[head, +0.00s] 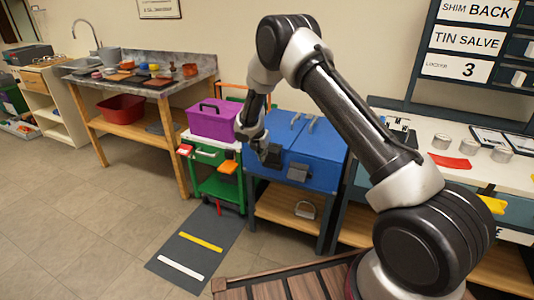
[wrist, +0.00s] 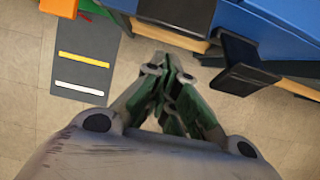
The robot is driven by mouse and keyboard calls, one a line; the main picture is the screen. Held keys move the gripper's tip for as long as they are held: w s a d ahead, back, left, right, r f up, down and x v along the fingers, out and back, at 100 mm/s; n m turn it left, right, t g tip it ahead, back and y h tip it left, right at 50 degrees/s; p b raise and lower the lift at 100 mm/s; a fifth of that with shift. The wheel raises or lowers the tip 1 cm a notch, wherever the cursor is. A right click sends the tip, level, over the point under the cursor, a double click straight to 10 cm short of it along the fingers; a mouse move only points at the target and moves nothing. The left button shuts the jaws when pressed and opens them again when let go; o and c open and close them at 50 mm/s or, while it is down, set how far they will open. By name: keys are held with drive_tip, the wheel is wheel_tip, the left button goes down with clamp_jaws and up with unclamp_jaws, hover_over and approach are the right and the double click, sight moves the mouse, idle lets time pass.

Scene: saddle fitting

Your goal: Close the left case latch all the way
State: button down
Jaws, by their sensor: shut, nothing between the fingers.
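The blue case (head: 318,142) sits on a bench and shows two dark latches on its front. The left latch (head: 273,157) is partly hidden by my gripper (head: 261,146) in the head view. In the wrist view, the left latch (wrist: 178,12) is a dark block at the top edge. The right latch (head: 297,172) stands out from the front face; it also shows in the wrist view (wrist: 240,66). My gripper (wrist: 168,72) is shut and empty, just in front of the case near the left latch. I cannot tell whether it touches the latch.
A green cart (head: 206,165) with a purple box (head: 212,121) stands left of the case. A bench shelf (head: 280,206) below holds a padlock-like object (head: 305,210). A grey floor mat (head: 197,246) with yellow and white stripes lies in front. A white worktop (head: 440,141) is at right.

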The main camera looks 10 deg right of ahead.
wheel_tip(320, 180, up, 9)
drive_tip(key=w+d, duration=0.2)
drive_tip(key=w, duration=0.1)
drive_tip(key=shift+r, duration=0.2)
